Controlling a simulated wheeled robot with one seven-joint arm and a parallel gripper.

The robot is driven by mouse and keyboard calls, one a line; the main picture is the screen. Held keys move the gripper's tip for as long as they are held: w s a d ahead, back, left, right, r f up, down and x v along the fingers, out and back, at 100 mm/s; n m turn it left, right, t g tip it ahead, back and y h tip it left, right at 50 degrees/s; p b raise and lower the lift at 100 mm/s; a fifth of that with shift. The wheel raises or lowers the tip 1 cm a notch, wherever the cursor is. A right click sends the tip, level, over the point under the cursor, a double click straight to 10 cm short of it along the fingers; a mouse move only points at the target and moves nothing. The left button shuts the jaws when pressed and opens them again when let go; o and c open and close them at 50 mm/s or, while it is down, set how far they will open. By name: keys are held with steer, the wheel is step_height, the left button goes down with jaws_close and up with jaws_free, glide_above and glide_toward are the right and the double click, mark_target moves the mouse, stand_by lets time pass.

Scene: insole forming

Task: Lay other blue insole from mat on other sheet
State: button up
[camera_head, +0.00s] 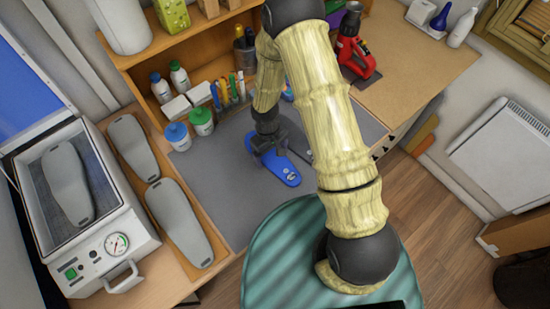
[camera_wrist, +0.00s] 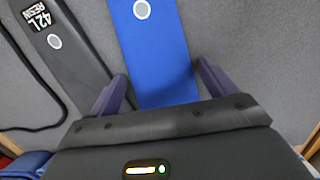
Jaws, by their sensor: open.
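A blue insole (camera_head: 283,172) lies on the grey mat (camera_head: 215,185) and also shows in the wrist view (camera_wrist: 155,50), with a pale round mark on it. My gripper (camera_head: 268,145) is open at one end of it. In the wrist view my gripper's fingers (camera_wrist: 162,88) stand on either side of the blue insole, with gaps; their height above the mat is unclear. Two grey insole-shaped sheets lie on the wooden bench: one upper (camera_head: 133,147), one lower (camera_head: 178,220). Another grey insole shape (camera_head: 68,185) is inside the open press (camera_head: 85,255).
A dark grey piece marked "42L RESIN" (camera_wrist: 60,45) lies left of the blue insole, with a black cable beside it. Bottles and tubs (camera_head: 200,120) stand behind the mat, and a red tool (camera_head: 355,60) stands right of my arm. The mat's left part is clear.

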mark_target(272, 156)
stand_by(0.4)
steer(key=c, duration=0.8)
steer(key=shift+r, duration=0.1)
step_height(272, 156, up, 10)
steer(key=b, duration=0.2)
stand_by(0.7)
